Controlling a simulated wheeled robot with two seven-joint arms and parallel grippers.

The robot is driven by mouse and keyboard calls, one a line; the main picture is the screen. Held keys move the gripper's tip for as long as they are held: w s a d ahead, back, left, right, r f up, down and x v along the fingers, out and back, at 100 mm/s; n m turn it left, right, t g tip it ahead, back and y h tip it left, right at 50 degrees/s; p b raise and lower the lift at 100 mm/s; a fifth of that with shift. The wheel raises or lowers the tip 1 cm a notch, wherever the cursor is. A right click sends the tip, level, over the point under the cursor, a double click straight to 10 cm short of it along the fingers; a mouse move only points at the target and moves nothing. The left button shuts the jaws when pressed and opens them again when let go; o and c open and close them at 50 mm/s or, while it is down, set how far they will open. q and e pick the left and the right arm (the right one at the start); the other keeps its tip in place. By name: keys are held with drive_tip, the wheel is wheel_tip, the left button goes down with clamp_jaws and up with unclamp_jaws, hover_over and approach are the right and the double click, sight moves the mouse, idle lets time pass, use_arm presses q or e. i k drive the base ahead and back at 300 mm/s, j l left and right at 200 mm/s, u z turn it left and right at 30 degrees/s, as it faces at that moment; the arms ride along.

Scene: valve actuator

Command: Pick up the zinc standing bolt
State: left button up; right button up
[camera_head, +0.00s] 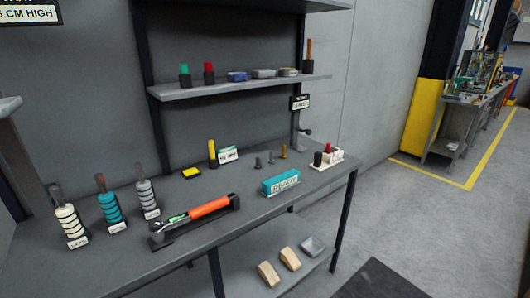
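Three small bolts stand upright in a row on the grey workbench (190,248), right of its middle. The left bolt (257,163) is dark grey, the middle bolt (271,158) is grey, and the right bolt (283,152) is brass-yellow. The two grey ones look alike at this size, so I cannot tell which is zinc. Neither of my grippers is in view.
A teal labelled block (280,183) lies in front of the bolts. A white holder (329,163) stands to their right, and a yellow-handled tool (212,153) to their left. An orange-handled torque wrench (208,208) lies near the front. A shelf (235,87) hangs above.

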sight(271, 161)
drive_tip(key=i+l+u, duration=0.3)
drive_tip(key=i+l, duration=0.2)
drive_tip(key=l, duration=0.3)
drive_tip(key=i+l+u, duration=0.15)
drive_tip(key=l, duration=0.25)
drive_tip(key=i+l+u, duration=0.15)
drive_tip(key=i+l, duration=0.15)
drive_tip(key=l, duration=0.2)
drive_tip(key=i+l+u, duration=0.15)
drive_tip(key=l, duration=0.3)
drive_tip(key=i+l+u, duration=0.2)
drive_tip(key=l, duration=0.3)
drive_tip(key=i+l+u, duration=0.15)
drive_tip(key=l, duration=0.35)
drive_tip(key=l+u, duration=0.15)
drive_tip(key=l, duration=0.4)
